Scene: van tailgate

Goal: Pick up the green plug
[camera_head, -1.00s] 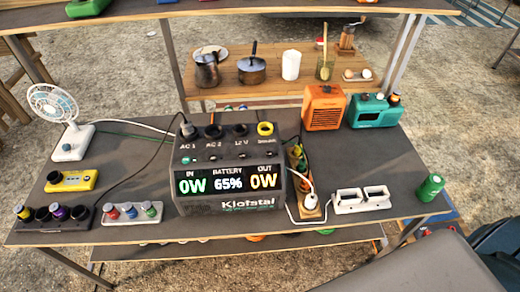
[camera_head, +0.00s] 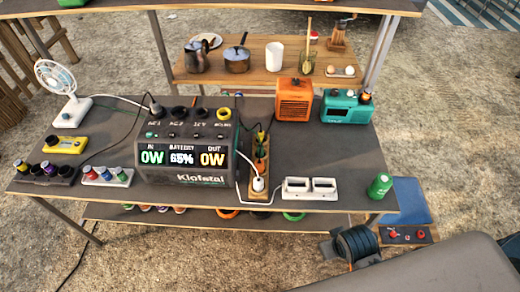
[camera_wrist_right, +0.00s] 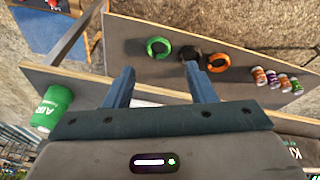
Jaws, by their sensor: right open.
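The small plug-like piece with a green top (camera_head: 122,173) stands at the right end of a white tray, beside a red one and a blue one, on the left of the bench. I cannot tell for certain that it is the green plug. A green ring (camera_head: 293,216) lies on the lower shelf; it also shows in the right wrist view (camera_wrist_right: 158,47). My right gripper (camera_wrist_right: 160,88) is open, its fingers apart with nothing between them, above the lower shelf side of the bench. My left gripper is not in view.
The power station (camera_head: 187,150) stands mid-bench, with a power strip (camera_head: 259,185) to its right. A green can (camera_head: 380,186) stands at the bench's right end. An orange ring (camera_wrist_right: 216,63) lies on the lower shelf. A cable reel (camera_head: 352,245) stands on the ground.

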